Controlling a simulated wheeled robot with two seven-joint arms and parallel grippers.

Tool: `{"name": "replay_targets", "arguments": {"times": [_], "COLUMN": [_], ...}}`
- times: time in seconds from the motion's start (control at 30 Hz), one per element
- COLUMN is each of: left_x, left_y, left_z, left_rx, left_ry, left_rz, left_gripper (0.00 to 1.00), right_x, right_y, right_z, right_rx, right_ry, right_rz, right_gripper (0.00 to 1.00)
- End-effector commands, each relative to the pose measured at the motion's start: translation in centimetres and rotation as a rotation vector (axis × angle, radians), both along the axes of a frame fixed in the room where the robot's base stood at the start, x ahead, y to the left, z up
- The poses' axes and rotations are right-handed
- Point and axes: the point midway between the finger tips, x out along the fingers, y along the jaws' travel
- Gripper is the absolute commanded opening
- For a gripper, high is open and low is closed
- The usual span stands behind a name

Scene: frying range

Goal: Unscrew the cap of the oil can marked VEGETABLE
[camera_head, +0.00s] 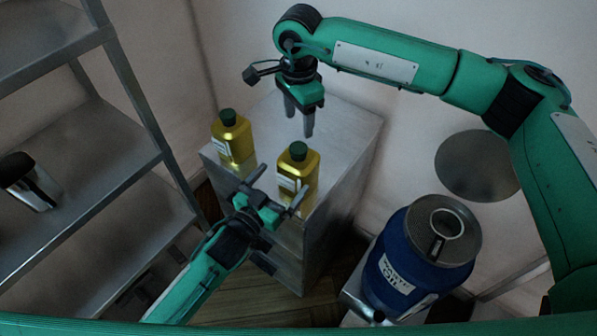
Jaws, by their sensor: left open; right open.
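Two yellow oil cans with dark green caps stand upright on a metal cabinet. The left oil can (234,142) is near the cabinet's left edge, and the right oil can (302,166) stands nearer its front. Each has a pale label, too small to read, so I cannot tell which is marked VEGETABLE. My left gripper (278,190) is open at the right can's lower front, with its fingers to either side; I cannot tell whether they touch it. My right gripper (298,122) is open and empty, pointing down above and behind the right can's cap (298,150).
The metal cabinet (345,135) has free top space behind and right of the cans. A blue drum (392,262) with a grey top stands at lower right. Metal shelving (75,130) fills the left side and holds a shiny dark container (27,182). A round disc (477,165) is at the wall.

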Motion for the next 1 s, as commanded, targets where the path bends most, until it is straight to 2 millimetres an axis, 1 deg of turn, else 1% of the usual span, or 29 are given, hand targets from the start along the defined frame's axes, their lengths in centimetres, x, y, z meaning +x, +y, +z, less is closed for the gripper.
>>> {"name": "replay_targets", "arguments": {"times": [0.03, 0.2, 0.4, 0.6, 0.9, 0.97, 1.0], "left_x": [0.9, 3.5, 6.0, 7.2, 7.3, 7.3, 7.3], "left_y": [-0.5, -2.2, -3.7, -4.5, -4.6, -4.6, -4.6], "left_z": [0.1, 0.1, 0.0, 0.0, 0.0, 0.0, 0.0], "left_rx": [0.0, 0.001, 0.001, 0.001, 0.001, 0.001, 0.001], "left_ry": [-0.002, -0.003, -0.001, 0.001, 0.001, 0.001, 0.001], "left_rz": [0.0, 0.0, 0.001, 0.0, 0.001, 0.001, 0.001], "left_gripper": [1.0, 1.0, 1.0, 1.0, 1.0, 0.9, 0.82], "right_x": [0.0, 0.0, 0.0, 0.0, 0.0, 0.0, 0.0], "right_y": [0.0, 0.0, 0.0, 0.0, 0.1, 0.1, 0.1], "right_z": [0.0, 0.0, 0.0, 0.0, 0.0, 0.0, 0.0], "right_rx": [0.001, 0.001, 0.002, 0.002, 0.002, 0.002, 0.002], "right_ry": [0.001, 0.001, 0.001, 0.001, 0.001, 0.001, 0.001], "right_rz": [0.0, 0.0, 0.0, 0.0, 0.0, 0.0, 0.0], "right_gripper": [0.57, 0.57, 0.57, 0.57, 0.57, 0.57, 0.57]}}
